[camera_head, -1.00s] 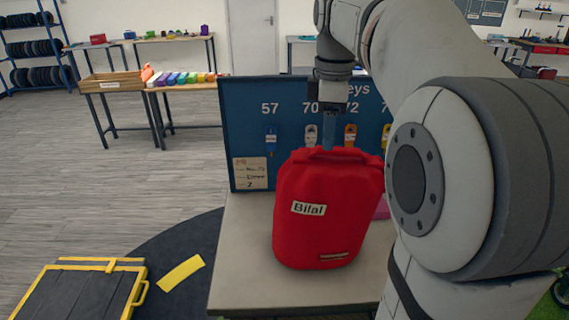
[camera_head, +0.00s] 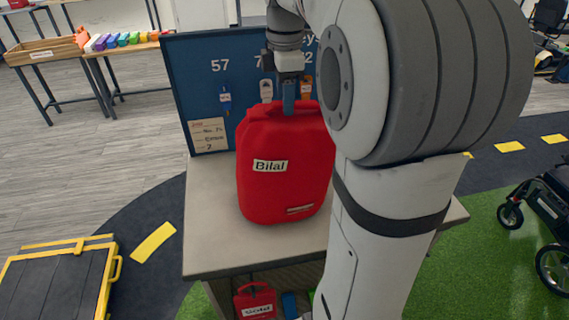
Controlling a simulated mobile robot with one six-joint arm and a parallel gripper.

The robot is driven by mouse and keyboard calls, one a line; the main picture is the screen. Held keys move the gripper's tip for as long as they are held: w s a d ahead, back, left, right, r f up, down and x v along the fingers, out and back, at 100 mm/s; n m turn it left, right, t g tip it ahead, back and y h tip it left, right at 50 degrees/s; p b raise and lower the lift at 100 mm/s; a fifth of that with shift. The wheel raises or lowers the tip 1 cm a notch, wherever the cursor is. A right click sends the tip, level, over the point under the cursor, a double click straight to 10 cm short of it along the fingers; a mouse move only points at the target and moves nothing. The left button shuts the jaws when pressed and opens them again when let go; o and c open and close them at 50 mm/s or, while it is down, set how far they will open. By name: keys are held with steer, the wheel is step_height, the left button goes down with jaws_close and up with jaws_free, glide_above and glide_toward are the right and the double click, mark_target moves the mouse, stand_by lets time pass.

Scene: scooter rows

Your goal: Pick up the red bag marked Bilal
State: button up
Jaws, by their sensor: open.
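The red bag (camera_head: 285,190) stands upright on the grey table top (camera_head: 212,235). Its white label reads Bilal. My gripper (camera_head: 289,106) points down at the bag's top, by its handle. The fingers look open, with their tips at or just behind the handle; I cannot tell whether they touch it. My arm hides the bag's right edge and part of the table.
A blue key board (camera_head: 180,75) with numbered hooks and hanging keys stands right behind the bag. A smaller red bag (camera_head: 256,302) is below the table top. A black and yellow case (camera_head: 55,285) is at lower left. A wheeled scooter (camera_head: 545,220) is at right.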

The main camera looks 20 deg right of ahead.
jaws_close()
stand_by(0.4)
stand_by(0.4)
